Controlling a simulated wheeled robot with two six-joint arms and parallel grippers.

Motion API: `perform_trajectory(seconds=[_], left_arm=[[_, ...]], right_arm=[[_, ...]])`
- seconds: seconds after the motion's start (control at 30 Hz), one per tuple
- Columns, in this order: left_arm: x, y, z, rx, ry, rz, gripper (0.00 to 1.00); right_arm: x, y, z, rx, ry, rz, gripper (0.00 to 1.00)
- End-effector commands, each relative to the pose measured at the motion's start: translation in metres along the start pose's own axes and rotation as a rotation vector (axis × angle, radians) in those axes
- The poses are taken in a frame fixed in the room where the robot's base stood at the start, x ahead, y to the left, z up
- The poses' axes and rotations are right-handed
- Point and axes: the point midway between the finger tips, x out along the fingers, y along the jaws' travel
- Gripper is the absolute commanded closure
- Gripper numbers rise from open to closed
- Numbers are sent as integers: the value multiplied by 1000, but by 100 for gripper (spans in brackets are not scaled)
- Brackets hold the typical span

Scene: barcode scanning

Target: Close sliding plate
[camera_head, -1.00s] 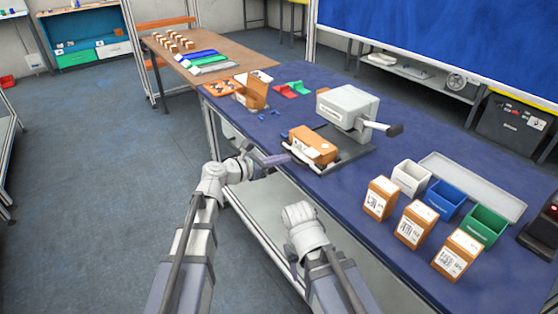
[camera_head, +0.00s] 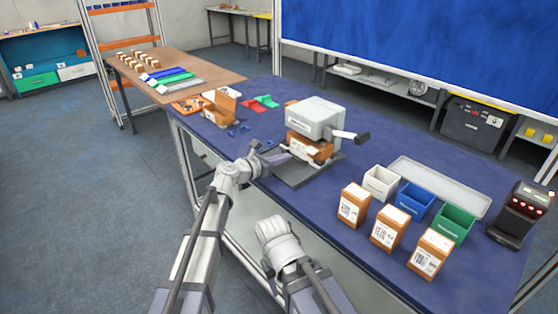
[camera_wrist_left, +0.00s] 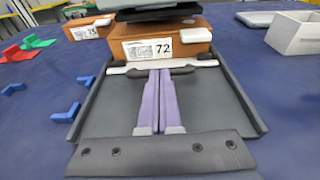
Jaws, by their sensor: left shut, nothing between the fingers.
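The grey machine (camera_head: 314,117) stands on the blue table, with a dark sliding plate (camera_head: 291,178) at its front. A brown box labelled 72 (camera_wrist_left: 118,48) sits at the plate's far end, partly under the machine's head; it also shows in the head view (camera_head: 322,153). My left gripper (camera_wrist_left: 160,77) is shut and empty. Its purple fingers reach over the plate, their tips at the pale bar (camera_wrist_left: 117,71) before the box; whether they touch is unclear. My right arm is low in the head view; its gripper (camera_head: 267,268) is mostly hidden.
White (camera_head: 380,184), blue (camera_head: 415,204) and green (camera_head: 452,226) bins stand at right, behind several brown boxes. A grey tray (camera_head: 440,187) lies behind the bins. An open brown box (camera_head: 222,107) and small blue parts (camera_wrist_left: 65,111) lie left of the plate.

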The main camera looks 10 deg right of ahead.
Motion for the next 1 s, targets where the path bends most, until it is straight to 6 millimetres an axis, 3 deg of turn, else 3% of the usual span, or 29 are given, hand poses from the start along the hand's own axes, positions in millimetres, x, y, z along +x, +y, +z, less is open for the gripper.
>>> perform_trajectory(seconds=[0.17,0.33,0.8,1.0], left_arm=[[6,0,3,-6,-7,-3,100],[-6,-3,5,-6,-8,-3,100],[-100,-8,4,-2,-4,2,100],[-124,-7,3,-1,-3,0,100]], right_arm=[[-1,0,0,0,0,0,50],[-4,0,0,0,0,0,50],[-24,2,1,0,0,0,50],[-28,3,2,0,0,0,50]])
